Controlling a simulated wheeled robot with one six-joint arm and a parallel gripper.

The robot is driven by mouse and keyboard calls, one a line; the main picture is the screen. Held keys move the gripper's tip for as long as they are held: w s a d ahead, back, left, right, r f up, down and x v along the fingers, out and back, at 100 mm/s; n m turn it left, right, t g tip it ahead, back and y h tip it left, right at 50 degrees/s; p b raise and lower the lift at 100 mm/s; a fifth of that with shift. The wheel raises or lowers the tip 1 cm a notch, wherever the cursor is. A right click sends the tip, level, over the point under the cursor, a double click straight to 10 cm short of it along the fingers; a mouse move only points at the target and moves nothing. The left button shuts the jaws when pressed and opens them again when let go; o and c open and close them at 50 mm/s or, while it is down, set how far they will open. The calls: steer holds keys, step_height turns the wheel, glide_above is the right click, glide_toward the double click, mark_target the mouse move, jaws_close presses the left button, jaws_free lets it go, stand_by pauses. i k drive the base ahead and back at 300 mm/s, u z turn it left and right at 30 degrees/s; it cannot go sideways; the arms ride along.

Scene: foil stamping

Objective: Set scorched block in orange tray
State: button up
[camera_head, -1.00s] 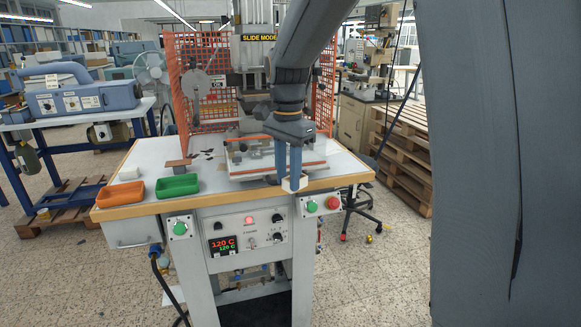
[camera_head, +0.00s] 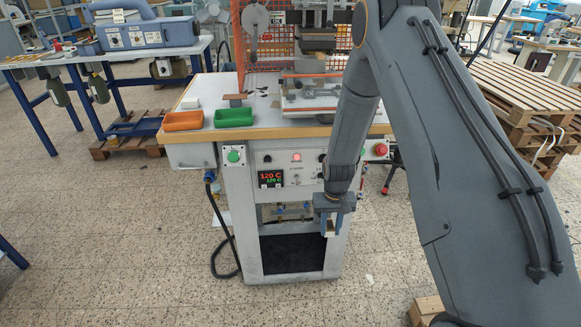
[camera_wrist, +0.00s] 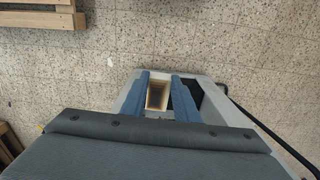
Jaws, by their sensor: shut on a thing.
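Whether this face is scorched is too small to tell. The orange tray (camera_head: 182,121) sits at the table's front left corner and looks empty. My gripper is well to the right of it and lower.
A green tray (camera_head: 234,117) stands right of the orange tray, close to it. A white block (camera_head: 190,103) lies behind the orange tray. The press (camera_head: 312,95) and orange mesh guard (camera_head: 250,45) stand at the back. A black cable (camera_head: 222,235) hangs at the stand's left.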

mark_target(184, 125)
steer(key=u, duration=2.5)
steer(key=i, duration=3.3)
steer(key=z, duration=3.25)
